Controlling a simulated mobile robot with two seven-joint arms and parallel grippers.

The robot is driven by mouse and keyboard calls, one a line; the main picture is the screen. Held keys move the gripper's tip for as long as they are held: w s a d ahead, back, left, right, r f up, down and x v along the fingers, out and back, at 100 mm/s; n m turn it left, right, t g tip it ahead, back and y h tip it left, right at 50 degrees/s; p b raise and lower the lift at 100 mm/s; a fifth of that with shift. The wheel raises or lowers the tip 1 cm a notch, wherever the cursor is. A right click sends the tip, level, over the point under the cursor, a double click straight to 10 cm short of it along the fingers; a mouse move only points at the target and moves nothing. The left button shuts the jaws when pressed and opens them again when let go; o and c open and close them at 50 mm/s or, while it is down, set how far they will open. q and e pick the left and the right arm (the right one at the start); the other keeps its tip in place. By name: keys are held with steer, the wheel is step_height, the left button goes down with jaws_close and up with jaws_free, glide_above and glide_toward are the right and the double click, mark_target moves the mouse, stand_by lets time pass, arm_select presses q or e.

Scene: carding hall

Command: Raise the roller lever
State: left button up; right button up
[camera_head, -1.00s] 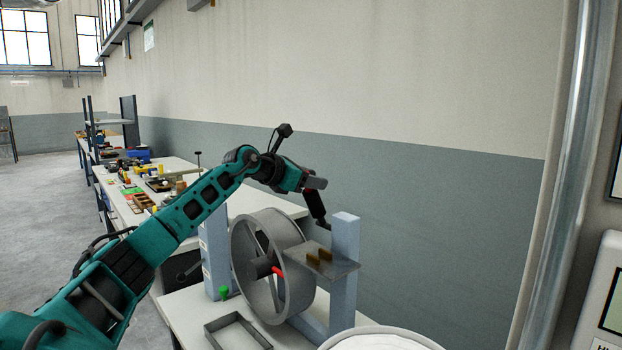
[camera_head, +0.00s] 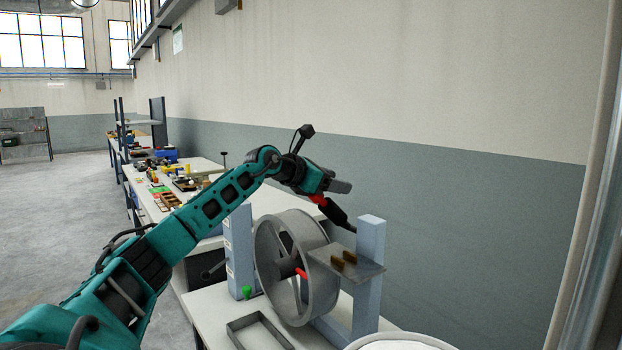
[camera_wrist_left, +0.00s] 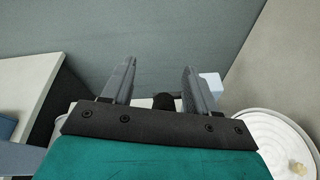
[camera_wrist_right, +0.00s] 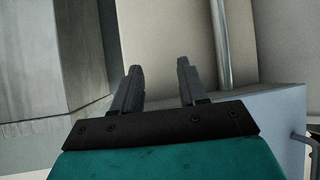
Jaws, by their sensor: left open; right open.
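What looks like the roller lever (camera_head: 335,212) is a black grip on a thin dark rod that meets the right post of the drum machine in the head view. It slants down to the right, with a red part at its upper end. My left gripper (camera_head: 340,190) is just above its upper end. In the left wrist view, the black grip (camera_wrist_left: 163,101) shows low between the open fingers of the left gripper (camera_wrist_left: 159,68); contact cannot be told. My right gripper (camera_wrist_right: 159,68) is open and empty, seen only in its wrist view.
The machine has a grey drum (camera_head: 322,290) with a red handle (camera_head: 301,273), a green knob (camera_head: 247,292) and a plate (camera_head: 365,268) holding brown pieces. An empty tray (camera_head: 235,329) and a round white container (camera_head: 398,343) stand near. A cluttered bench (camera_head: 205,168) lies behind left.

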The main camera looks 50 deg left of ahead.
arm_select(q)
steer(key=d+b+v, duration=0.1)
steer(key=b+v, duration=0.5)
steer(key=v, duration=0.5)
steer(key=shift+s+a, duration=0.15)
steer(key=shift+a, duration=0.3)
